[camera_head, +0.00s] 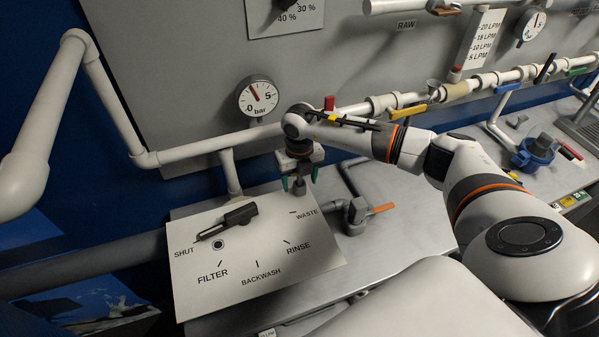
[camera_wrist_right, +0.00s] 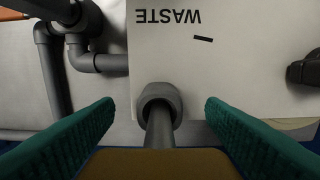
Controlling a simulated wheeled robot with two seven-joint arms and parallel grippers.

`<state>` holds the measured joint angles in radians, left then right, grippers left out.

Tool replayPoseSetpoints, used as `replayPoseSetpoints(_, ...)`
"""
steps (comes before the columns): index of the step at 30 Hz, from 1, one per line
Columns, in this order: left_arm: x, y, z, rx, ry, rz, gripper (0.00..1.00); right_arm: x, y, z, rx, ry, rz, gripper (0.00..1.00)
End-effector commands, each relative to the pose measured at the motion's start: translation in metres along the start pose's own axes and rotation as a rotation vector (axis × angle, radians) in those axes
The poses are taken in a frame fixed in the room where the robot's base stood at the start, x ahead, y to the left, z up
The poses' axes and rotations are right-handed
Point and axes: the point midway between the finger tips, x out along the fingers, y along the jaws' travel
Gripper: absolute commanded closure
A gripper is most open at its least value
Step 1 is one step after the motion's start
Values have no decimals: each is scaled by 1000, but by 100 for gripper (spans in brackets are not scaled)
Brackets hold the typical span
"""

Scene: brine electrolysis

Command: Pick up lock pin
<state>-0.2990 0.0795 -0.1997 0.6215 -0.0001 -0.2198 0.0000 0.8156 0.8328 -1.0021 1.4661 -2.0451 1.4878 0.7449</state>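My right gripper (camera_head: 299,178) points down at the back edge of the selector panel (camera_head: 255,282). Its green fingers are wide apart in the right wrist view (camera_wrist_right: 160,118). Between them is a grey rod (camera_wrist_right: 160,130) with a thicker collar (camera_wrist_right: 159,98), with a gap to each finger. A grey stub (camera_head: 299,188) shows under the gripper in the head view. This may be the lock pin, but I cannot tell for sure. The panel has a black handle (camera_head: 228,219) towards SHUT and a dark round hole or knob (camera_head: 218,244) beside it. My left gripper is not in view.
A grey valve with an orange lever (camera_head: 380,209) stands right of the panel on the grey bench (camera_head: 405,240). White pipes (camera_head: 205,150) and a pressure gauge (camera_head: 258,97) are behind. A blue fitting (camera_head: 535,152) is at the right.

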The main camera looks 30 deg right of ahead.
Motion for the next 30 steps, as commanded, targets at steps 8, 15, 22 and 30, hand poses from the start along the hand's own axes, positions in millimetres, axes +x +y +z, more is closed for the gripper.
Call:
replayPoseSetpoints(8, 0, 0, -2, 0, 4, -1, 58, -1, 0, 0, 1, 0, 0, 80)
replayPoseSetpoints(15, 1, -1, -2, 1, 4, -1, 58, -2, 0, -1, 1, 1, -1, 80)
replayPoseSetpoints(22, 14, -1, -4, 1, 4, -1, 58, -33, 0, -2, 0, 7, -3, 80)
replayPoseSetpoints(30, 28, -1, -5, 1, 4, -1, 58, -84, 0, -1, -2, 3, -1, 80)
